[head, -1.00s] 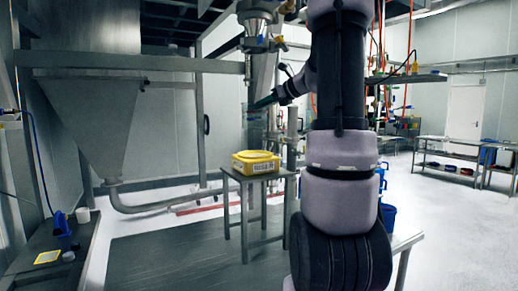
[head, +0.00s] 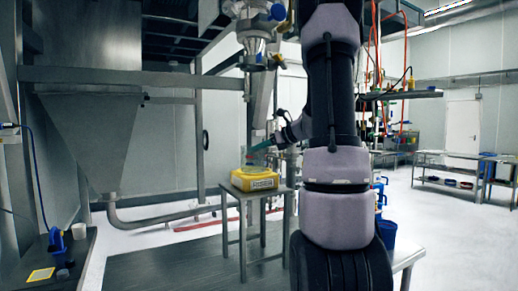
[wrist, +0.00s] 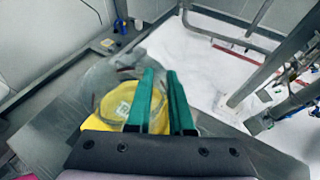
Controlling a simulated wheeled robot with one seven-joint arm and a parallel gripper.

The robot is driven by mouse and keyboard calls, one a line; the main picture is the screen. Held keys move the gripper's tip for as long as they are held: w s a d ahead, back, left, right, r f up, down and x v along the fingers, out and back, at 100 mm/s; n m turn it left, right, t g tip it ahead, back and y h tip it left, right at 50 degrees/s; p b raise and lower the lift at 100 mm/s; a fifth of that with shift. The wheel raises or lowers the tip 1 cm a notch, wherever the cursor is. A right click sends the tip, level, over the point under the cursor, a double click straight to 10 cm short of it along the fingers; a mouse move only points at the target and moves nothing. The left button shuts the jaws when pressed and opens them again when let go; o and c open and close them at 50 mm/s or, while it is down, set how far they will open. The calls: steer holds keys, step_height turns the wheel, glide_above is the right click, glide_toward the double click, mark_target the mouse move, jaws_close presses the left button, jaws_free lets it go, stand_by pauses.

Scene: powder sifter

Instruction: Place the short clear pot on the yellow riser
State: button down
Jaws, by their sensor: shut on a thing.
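The short clear pot (head: 254,159) is see-through and looks upright at the top of the yellow riser (head: 255,184) in the head view. I cannot tell whether its base touches the riser or hangs just above it. In the wrist view the pot (wrist: 98,74) is a faint clear shape, with the yellow riser (wrist: 95,151) showing through and below it. My gripper (head: 257,147) has teal fingers and reaches in from the right. It is shut on the pot's wall; the fingers (wrist: 161,73) also show in the wrist view.
The riser stands on a small steel table (head: 232,190). A steel hopper (head: 85,140) with a pipe is behind on the left. A bench (head: 60,262) with a blue item stands at the front left. Valve equipment (head: 255,45) hangs above the table.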

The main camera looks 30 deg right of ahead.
steer(key=c, duration=0.8)
jaws_free()
steer(key=shift+s+d+r, duration=0.1)
steer(key=shift+r, duration=0.05)
steer(key=v, duration=1.1)
steer(key=s+a+f+n+g, duration=0.1)
steer(key=s+a+n+g, duration=0.1)
steer(key=s+a+n, duration=0.45)
steer(key=s+a+n+g, duration=0.15)
steer(key=a+n, duration=0.25)
steer(key=a, duration=0.5)
steer(key=s+a+f+n+h, duration=0.1)
steer(key=s+a+n, duration=0.1)
steer(key=n, duration=0.3)
steer(key=s+a+n+h, duration=0.2)
steer(key=s+n, duration=0.3)
steer(key=s+a+f+n+g+h, duration=0.1)
steer(key=s+a+n, duration=0.2)
steer(key=s+n, duration=0.1)
steer(key=shift+s+f+n+h, duration=0.15)
steer(key=shift+f+n+h, duration=0.15)
steer(key=shift+n, duration=0.55)
